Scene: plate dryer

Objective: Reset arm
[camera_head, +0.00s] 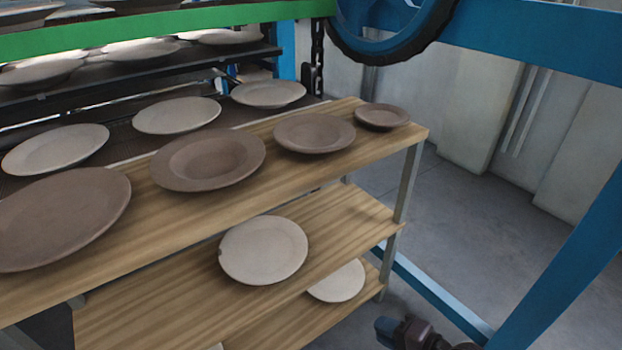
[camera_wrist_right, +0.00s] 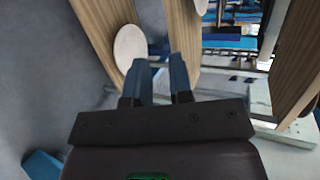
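My right gripper (camera_head: 388,331) shows at the bottom of the head view, low beside the shelf's right end and apart from the plates. In the right wrist view its two blue fingers (camera_wrist_right: 160,82) stand apart with nothing held between them. My left gripper is in neither view. Brown plates (camera_head: 208,160) lie in a row on the wooden top shelf (camera_head: 130,240). Paler plates (camera_head: 176,115) lie behind them on a dark surface. A pale plate (camera_head: 263,250) lies on the middle shelf; it has a small dark mark on its rim.
Another pale plate (camera_head: 338,281) lies lower down, partly hidden by the middle shelf. A dark rack with plates and a green bar (camera_head: 150,28) stands at the back left. A blue frame beam (camera_head: 560,270) crosses the right side. Grey floor (camera_head: 470,220) is clear right of the shelves.

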